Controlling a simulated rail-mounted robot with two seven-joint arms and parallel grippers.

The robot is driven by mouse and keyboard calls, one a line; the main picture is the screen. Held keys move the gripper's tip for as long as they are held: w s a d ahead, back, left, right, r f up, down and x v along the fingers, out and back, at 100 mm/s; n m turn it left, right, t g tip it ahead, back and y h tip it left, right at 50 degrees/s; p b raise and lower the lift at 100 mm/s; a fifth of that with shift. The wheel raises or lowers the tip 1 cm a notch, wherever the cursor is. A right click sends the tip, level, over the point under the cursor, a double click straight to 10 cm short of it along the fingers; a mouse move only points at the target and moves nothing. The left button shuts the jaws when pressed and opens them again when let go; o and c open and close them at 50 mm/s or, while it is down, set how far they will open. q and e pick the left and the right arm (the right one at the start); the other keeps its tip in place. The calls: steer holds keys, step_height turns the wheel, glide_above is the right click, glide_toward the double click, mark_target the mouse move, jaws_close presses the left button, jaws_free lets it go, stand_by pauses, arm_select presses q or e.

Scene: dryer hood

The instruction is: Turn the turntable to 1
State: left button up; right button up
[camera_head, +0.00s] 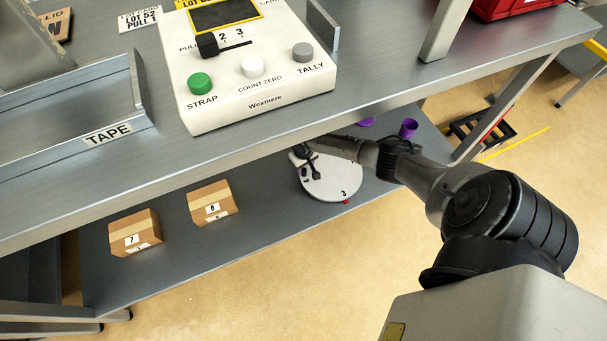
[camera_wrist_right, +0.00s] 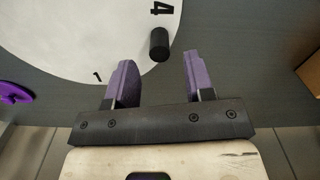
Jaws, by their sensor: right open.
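The turntable (camera_head: 335,185) is a white disc on the lower shelf, with a 3 showing near its front right edge in the head view. In the right wrist view the turntable (camera_wrist_right: 70,35) shows a 4 and a 1 near its rim. A black upright peg (camera_wrist_right: 159,44) stands at the rim beside the 4. My right gripper (camera_wrist_right: 158,60) is open, with the peg just beyond and between its two purple fingertips, not clasped. In the head view my right gripper (camera_head: 304,157) is over the disc's far left part, partly hidden by the upper bench. My left gripper is not in view.
Boxes marked 7 (camera_head: 134,234) and 8 (camera_head: 212,203) sit left of the turntable on the lower shelf (camera_head: 180,270). A purple cup (camera_head: 408,128) stands behind my right arm. The upper bench (camera_head: 100,185), bearing a white control box (camera_head: 250,85), overhangs the shelf.

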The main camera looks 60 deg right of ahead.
mark_target(304, 170)
step_height(304, 170, down, 4)
steer(key=shift+r+b, duration=0.2)
steer(key=shift+b, duration=0.8)
steer(key=shift+f, duration=0.2)
steer(key=shift+c, duration=0.5)
steer(key=c, duration=0.6)
jaws_close()
